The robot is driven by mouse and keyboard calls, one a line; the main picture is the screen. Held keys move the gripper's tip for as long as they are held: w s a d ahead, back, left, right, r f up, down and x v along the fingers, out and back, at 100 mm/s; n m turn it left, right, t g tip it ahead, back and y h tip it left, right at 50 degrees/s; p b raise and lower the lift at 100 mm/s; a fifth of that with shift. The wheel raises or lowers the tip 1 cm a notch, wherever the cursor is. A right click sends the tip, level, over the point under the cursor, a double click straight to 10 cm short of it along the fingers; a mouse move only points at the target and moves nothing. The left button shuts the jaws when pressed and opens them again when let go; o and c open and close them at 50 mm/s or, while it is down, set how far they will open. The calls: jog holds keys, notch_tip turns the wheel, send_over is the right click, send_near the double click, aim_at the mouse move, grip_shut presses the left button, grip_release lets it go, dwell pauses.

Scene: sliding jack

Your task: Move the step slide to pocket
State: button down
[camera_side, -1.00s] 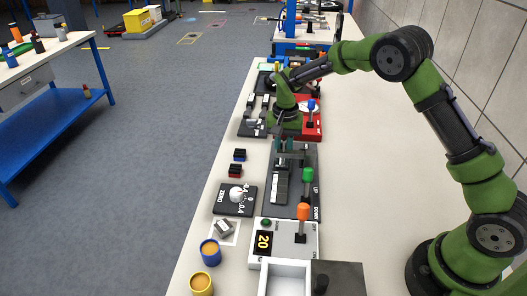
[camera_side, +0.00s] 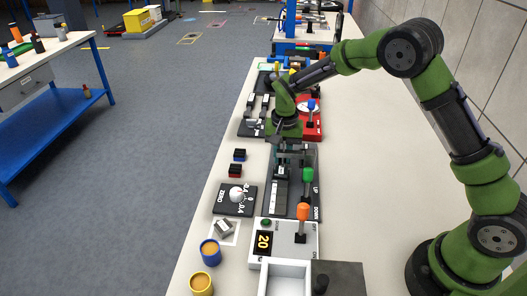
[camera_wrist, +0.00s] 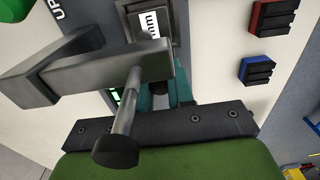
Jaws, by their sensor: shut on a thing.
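The dark jack panel (camera_side: 307,203) lies on the bench, marked UP and DOWN, with a green-knobbed lever (camera_side: 308,175) on its right. The grey stepped slide (camera_side: 280,193) runs lengthwise along it. My gripper (camera_side: 285,158) points down over the far half of the panel and is shut at the slide's far end. In the wrist view, a grey bar with a black-tipped peg (camera_wrist: 118,145) crosses in front of my teal fingers (camera_wrist: 165,92). It hides much of the grip, so the exact contact is not clear. The pocket cannot be made out.
Red and blue blocks (camera_side: 238,161) lie left of the panel. A ZERO dial plate (camera_side: 236,199) and a box with an orange-knobbed lever (camera_side: 302,225) stand nearer. A red device (camera_side: 313,125) stands behind my gripper. The bench to the right is clear.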

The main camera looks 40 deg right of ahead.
jog(key=c, duration=1)
grip_release()
jog(key=shift+s+a, duration=0.15)
jog(key=shift+a, duration=0.05)
notch_tip(320, 180, up, 17)
jog(key=shift+r, duration=4)
